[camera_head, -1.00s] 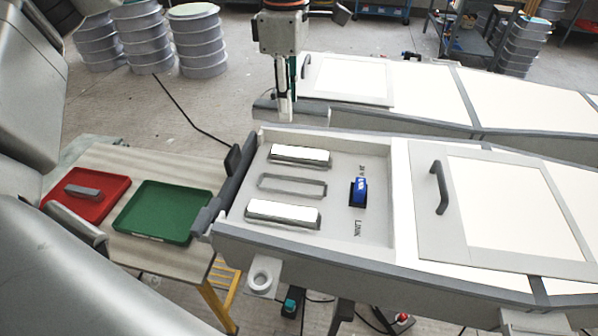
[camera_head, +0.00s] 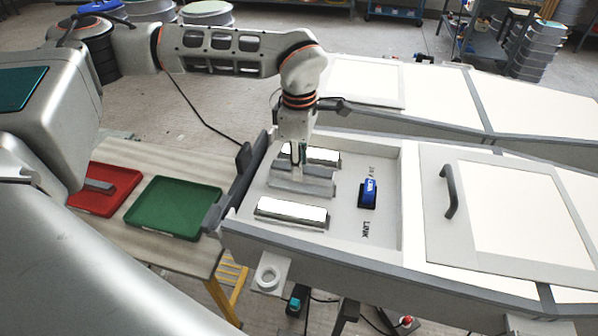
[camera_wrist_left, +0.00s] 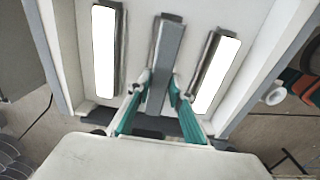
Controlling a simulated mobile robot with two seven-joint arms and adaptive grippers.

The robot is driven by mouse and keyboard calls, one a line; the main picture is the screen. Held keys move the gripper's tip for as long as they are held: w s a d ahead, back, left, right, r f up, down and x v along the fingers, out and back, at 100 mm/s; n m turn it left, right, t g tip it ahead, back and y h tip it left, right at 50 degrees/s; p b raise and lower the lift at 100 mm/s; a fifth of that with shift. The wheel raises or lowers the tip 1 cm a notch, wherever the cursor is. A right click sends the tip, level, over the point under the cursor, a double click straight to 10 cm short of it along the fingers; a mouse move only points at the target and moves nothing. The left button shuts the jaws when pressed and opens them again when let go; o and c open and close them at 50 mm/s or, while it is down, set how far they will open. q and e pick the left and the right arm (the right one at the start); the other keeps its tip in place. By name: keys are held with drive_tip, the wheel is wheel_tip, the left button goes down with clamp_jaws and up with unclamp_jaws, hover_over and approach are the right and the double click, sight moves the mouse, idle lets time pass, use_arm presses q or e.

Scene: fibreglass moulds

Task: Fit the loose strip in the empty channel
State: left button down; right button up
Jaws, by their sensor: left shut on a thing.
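A plain grey strip (camera_head: 318,187) is held by my left gripper (camera_head: 297,168) over the middle channel of the pale mould tray (camera_head: 385,225). In the left wrist view, the strip (camera_wrist_left: 168,50) runs between the fingertips of the gripper (camera_wrist_left: 157,86), roughly parallel to its neighbours. The strip covers the middle channel; I cannot tell whether it is seated or just above. White-topped strips sit on either side, one nearer (camera_head: 290,210) and one farther (camera_head: 325,157). My right gripper is not in view.
A red tray (camera_head: 118,200) with a grey bar (camera_head: 98,186) and an empty green tray (camera_head: 175,208) stand on the side table. A blue device (camera_head: 369,192) sits in the mould tray, right of the strips. A handled panel (camera_head: 450,190) lies farther right.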

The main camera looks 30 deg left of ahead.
use_arm(q)
drive_tip(key=shift+f, duration=1.4)
drive_tip(key=c, duration=1.8)
unclamp_jaws()
drive_tip(key=shift+f, duration=0.15)
wheel_tip(320, 180, up, 12)
drive_tip(key=shift+r+b, duration=0.15)
drive_tip(key=shift+b, duration=0.2)
